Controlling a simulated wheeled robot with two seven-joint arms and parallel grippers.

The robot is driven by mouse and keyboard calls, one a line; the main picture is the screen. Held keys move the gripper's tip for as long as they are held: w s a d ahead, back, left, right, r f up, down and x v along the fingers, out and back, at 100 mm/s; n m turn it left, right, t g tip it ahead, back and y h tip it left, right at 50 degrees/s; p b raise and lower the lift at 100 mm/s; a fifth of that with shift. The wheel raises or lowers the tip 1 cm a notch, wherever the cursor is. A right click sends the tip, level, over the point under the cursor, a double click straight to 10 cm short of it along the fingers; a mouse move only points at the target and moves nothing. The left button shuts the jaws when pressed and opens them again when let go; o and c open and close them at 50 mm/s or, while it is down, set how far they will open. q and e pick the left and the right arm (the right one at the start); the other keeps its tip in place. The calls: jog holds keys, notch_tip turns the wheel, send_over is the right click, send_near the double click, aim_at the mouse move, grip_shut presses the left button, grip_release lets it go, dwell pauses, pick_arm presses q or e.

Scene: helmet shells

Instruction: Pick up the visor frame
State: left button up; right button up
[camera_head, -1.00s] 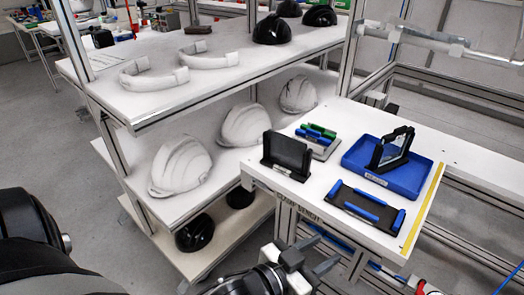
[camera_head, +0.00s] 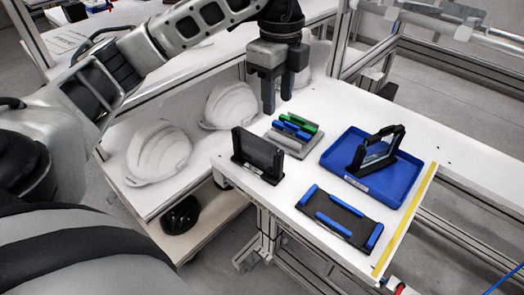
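The visor frame (camera_head: 393,136), a black frame around a clear pane, stands tilted in the blue tray (camera_head: 408,193) on the right of the white workbench. My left gripper (camera_head: 278,105) hangs above the bench's far left edge, fingers pointing down. Its two fingers are apart with nothing between them. It is left of the visor frame and clear of it. My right gripper is not in view.
A dark upright panel (camera_head: 258,154) stands at the bench's left, near a grey holder with blue and green pieces (camera_head: 293,130). A black plate with blue bars (camera_head: 340,218) lies in front. White helmet shells (camera_head: 158,152) sit on the left shelf.

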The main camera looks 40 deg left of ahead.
pick_arm(q)
send_near(276, 157)
notch_tip(276, 157, down, 6)
jog(key=w+a, duration=0.1)
jog(key=shift+s+d+f+p, duration=0.15)
jog(key=shift+f+p, duration=0.2)
jog(key=shift+f, duration=2.2)
jog(key=shift+c, duration=0.3)
grip_shut()
